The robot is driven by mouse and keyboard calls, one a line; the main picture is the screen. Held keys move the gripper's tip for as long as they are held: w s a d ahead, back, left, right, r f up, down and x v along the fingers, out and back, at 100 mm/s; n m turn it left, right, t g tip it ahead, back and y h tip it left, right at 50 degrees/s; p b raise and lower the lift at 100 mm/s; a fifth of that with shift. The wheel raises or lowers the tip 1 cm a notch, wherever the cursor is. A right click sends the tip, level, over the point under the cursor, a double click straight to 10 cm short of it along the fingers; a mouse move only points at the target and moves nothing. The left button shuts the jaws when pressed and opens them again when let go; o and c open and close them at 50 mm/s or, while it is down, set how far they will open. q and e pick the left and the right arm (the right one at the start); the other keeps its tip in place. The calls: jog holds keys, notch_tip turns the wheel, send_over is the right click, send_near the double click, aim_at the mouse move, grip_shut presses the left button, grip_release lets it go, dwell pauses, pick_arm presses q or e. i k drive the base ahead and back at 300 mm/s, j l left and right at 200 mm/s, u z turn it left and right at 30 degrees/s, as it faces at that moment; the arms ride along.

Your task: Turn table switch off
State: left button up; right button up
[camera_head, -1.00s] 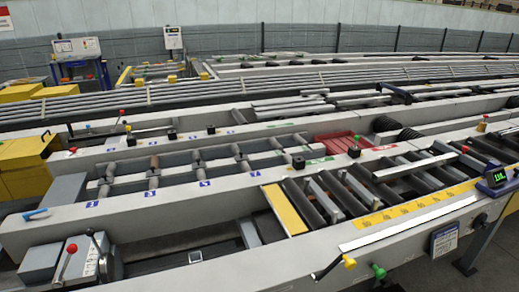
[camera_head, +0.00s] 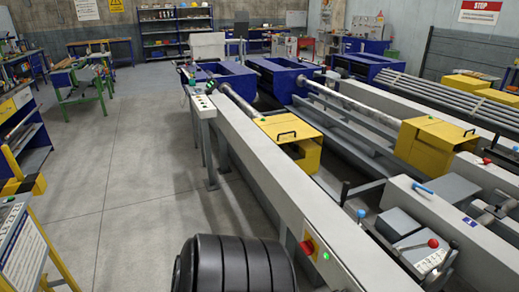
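A red rotary switch (camera_head: 307,246) on a yellow plate sits on the near end of the long grey table beam (camera_head: 255,165), low in the middle of the head view. A small green light (camera_head: 325,257) glows beside it. The knob is too small for me to read its setting. Neither of my grippers is in view, and nothing I can see touches the switch.
A black ribbed shape (camera_head: 235,268) fills the bottom middle; I cannot tell what it is. A control box (camera_head: 203,106) stands at the beam's far end. A red-knobbed lever (camera_head: 433,243) is at right. The grey floor (camera_head: 120,185) left of the beam is largely clear.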

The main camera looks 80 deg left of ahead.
aim_at(307, 247)
jog(key=u, duration=2)
jog(key=i+l+z, duration=0.1)
jog(key=i+z, duration=0.25)
